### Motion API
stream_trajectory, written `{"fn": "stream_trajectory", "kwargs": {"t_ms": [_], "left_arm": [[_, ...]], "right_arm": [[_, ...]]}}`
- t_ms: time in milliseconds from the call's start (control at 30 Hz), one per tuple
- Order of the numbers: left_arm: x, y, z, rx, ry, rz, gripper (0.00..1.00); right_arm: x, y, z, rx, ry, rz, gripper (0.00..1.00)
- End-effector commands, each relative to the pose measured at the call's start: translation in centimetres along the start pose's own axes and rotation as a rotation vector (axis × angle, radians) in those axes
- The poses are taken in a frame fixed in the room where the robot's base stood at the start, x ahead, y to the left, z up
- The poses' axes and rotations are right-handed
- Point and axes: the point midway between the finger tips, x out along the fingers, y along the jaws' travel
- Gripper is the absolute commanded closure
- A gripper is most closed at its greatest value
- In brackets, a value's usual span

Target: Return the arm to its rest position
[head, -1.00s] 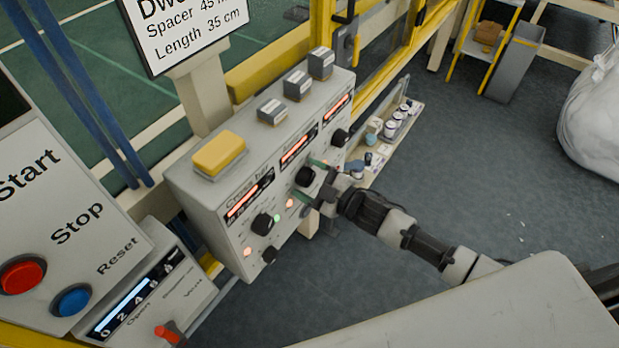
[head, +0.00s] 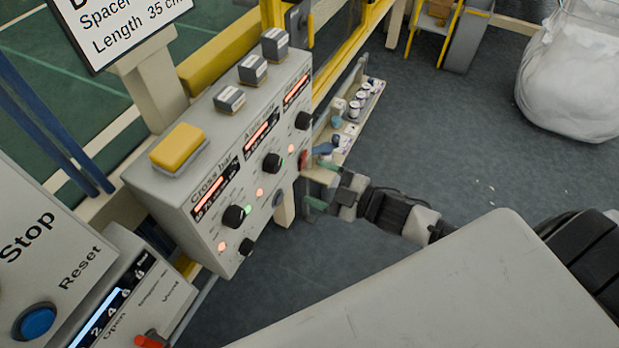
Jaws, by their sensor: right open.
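My right gripper (head: 316,184) is in the head view, right of the grey control box (head: 185,205). My right arm (head: 395,212) reaches in from the lower right, partly hidden behind my own pale body panel. My left gripper is not in view.
A yellow button (head: 177,147) and several grey buttons top the box. A shelf with small jars (head: 361,105) lies behind my gripper. A panel with a blue button (head: 35,322) is at lower left. A white sack (head: 572,75) stands far right.

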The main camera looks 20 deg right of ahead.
Motion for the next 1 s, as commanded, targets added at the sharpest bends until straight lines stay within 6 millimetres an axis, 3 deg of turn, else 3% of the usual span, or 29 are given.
{"fn": "stream_trajectory", "kwargs": {"t_ms": [500,600,667,767,900,1000], "left_arm": [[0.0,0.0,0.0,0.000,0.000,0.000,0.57],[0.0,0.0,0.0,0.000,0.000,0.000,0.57],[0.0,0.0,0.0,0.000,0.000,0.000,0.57],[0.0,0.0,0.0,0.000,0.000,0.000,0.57],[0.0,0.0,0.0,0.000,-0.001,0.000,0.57],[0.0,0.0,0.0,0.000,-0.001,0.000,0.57]], "right_arm": [[-0.1,0.0,0.0,0.000,0.000,0.000,0.25],[-0.2,-0.3,1.2,0.014,-0.032,0.007,0.25],[-0.4,-0.8,3.1,0.037,-0.084,0.017,0.25],[-1.6,-2.7,8.2,0.105,-0.233,0.040,0.25],[-5.2,-8.0,16.7,0.245,-0.510,0.064,0.25],[-8.8,-13.0,21.3,0.352,-0.704,0.064,0.25]]}}
